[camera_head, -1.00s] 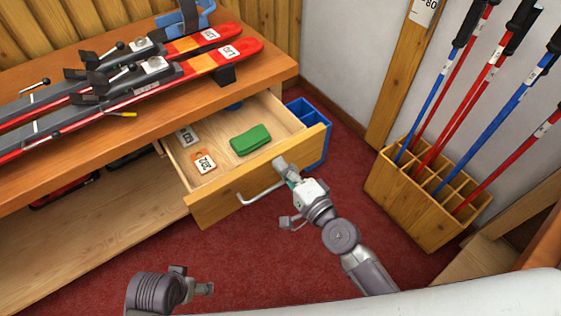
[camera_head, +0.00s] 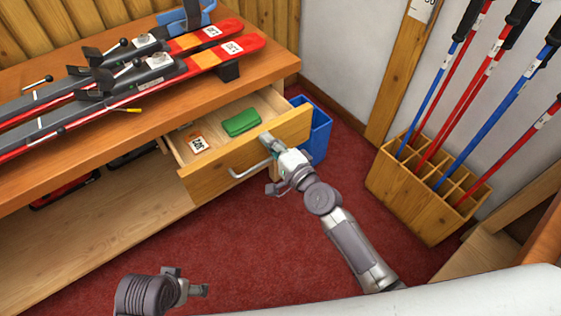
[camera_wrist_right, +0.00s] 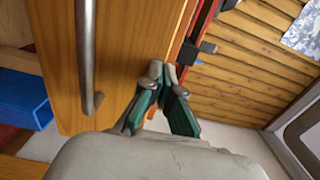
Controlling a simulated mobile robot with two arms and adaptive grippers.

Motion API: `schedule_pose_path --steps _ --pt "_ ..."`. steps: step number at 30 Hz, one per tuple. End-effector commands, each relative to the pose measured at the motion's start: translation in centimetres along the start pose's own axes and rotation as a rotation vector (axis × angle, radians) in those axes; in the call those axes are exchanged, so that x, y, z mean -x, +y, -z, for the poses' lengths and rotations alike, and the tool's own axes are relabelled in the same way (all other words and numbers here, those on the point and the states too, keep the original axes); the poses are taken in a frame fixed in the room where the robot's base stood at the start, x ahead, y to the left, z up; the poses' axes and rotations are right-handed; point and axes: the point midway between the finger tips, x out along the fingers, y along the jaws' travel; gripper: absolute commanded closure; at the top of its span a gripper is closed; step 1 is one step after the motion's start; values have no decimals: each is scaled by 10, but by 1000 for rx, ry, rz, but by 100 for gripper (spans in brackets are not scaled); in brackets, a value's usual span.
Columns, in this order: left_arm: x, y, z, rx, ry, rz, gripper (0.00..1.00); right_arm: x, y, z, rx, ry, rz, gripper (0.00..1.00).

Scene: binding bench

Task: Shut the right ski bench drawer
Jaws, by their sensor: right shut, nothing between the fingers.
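The right ski bench drawer (camera_head: 225,160) stands partly open under the bench top, with its metal bar handle (camera_head: 250,170) on the front.
Red skis (camera_head: 215,55) lie on the bench top (camera_head: 150,120). A blue bin (camera_head: 318,135) stands just right of the drawer. A wooden pole rack (camera_head: 420,205) with ski poles is at the right. Red carpet in front is clear.

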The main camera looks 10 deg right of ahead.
Motion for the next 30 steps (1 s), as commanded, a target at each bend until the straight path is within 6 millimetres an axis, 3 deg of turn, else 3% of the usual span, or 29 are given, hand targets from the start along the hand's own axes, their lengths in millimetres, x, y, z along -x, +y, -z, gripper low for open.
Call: schedule_pose_path --steps 6,12,19,30 --pt "28 0 4 2 23 1 5 -51 1 0 -1 -1 2 100" --pt "58 -1 3 4 38 4 5 -84 2 0 -2 -2 1 100" --pt "51 -1 2 4 37 4 5 -102 1 0 -2 -1 1 100" --pt "51 -1 2 4 37 4 5 -105 0 0 -1 -1 -1 100"
